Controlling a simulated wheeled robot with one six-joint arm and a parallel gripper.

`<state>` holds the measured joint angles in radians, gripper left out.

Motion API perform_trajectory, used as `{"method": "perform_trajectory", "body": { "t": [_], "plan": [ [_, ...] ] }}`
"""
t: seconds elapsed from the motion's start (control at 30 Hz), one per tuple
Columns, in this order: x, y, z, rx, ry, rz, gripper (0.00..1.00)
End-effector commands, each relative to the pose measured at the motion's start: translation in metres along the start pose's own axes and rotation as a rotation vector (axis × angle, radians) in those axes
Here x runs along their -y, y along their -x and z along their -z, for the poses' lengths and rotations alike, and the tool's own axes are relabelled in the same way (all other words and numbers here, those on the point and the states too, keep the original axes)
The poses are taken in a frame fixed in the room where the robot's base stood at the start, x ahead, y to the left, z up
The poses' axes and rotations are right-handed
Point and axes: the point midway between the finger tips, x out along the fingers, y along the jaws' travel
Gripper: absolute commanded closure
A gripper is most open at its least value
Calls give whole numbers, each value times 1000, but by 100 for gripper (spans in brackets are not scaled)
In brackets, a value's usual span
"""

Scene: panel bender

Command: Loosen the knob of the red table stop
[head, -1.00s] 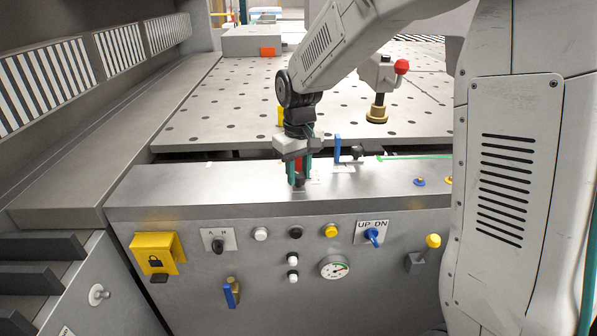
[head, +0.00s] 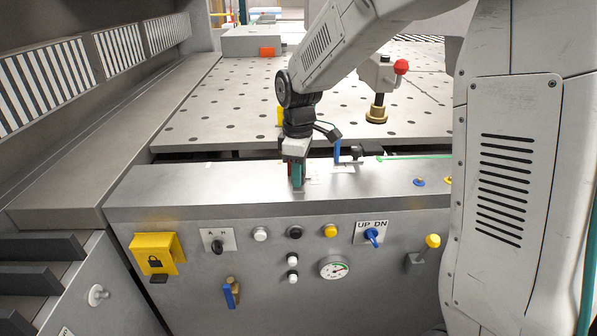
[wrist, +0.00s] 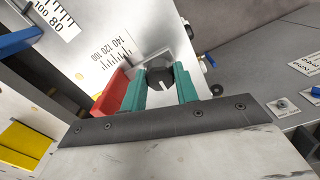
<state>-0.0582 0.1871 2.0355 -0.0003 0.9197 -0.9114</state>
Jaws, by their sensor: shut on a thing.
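The red table stop (wrist: 111,91) shows in the wrist view as a red block just left of my gripper's left finger. Its black knob (wrist: 159,76) sits between the two teal fingertips. My gripper (wrist: 160,84) is shut on the knob, with one finger on each side of it. In the head view my gripper (head: 297,183) points down onto the top of the front ledge, and its fingers hide the knob and most of the stop.
A blue stop (head: 337,150) stands just right of my gripper, with a black knob beside it. A yellow stop (head: 280,116) is behind my wrist. The ledge (head: 190,185) is clear to the left. A red-topped clamp (head: 378,90) stands over the perforated table.

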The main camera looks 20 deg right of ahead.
Motion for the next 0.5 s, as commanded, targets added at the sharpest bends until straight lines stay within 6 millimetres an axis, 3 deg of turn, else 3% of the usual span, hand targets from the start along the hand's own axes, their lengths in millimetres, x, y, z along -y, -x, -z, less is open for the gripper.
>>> {"method": "perform_trajectory", "body": {
  "t": [0.5],
  "plan": [
    [-1,2,1,-4,42,-3,93]
  ]
}}
